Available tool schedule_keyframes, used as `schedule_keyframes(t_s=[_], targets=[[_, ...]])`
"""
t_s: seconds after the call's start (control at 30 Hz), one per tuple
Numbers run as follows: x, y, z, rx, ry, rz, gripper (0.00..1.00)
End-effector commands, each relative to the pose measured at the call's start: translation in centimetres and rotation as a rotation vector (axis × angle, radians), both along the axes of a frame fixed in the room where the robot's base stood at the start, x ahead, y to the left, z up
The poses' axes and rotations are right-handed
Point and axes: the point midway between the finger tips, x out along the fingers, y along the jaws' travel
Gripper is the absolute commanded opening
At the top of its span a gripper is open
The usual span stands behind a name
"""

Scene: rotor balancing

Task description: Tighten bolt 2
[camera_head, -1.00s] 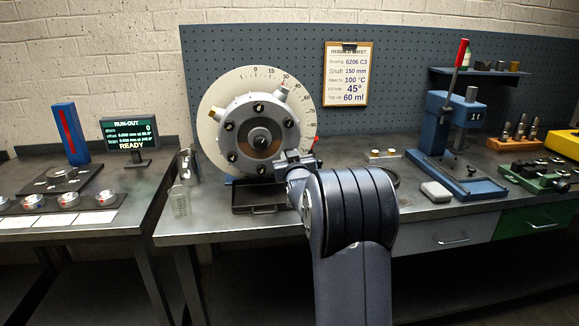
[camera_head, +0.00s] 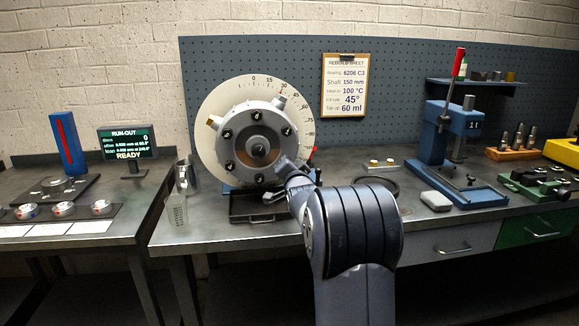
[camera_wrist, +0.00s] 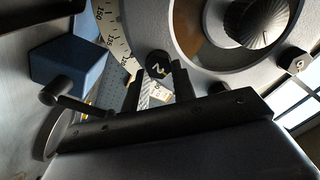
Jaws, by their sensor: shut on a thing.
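The round grey rotor housing (camera_head: 240,155) stands on the bench in front of a white degree dial (camera_head: 210,100). Dark bolts ring its face around the central shaft end (camera_head: 259,150). My gripper (camera_head: 283,168) is at the lower right of the face, and my arm hides part of it. In the wrist view, bolt 2 (camera_wrist: 158,64), a black head marked with a white 2, sits between the two dark fingers of my gripper (camera_wrist: 158,82), which is shut on it. Another numbered bolt (camera_wrist: 296,62) shows at the right.
A black tray (camera_head: 250,208) lies below the housing, with a metal cup (camera_head: 186,176) and clear beaker (camera_head: 177,212) to its left. A run-out display (camera_head: 127,144) reads READY. A blue press (camera_head: 437,135) stands at the right. A blue block (camera_wrist: 68,66) is close to my gripper.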

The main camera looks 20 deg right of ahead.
Motion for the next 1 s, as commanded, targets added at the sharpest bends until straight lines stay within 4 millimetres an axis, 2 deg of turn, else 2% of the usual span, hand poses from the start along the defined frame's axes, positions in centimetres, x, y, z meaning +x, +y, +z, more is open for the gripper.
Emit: schedule_keyframes(t_s=[0.4, 1.0], targets=[[0.00, -0.07, -0.03, 0.214, -0.063, 0.000, 0.03], [-0.01, -0.09, -0.04, 0.256, -0.076, 0.001, 0.03]])
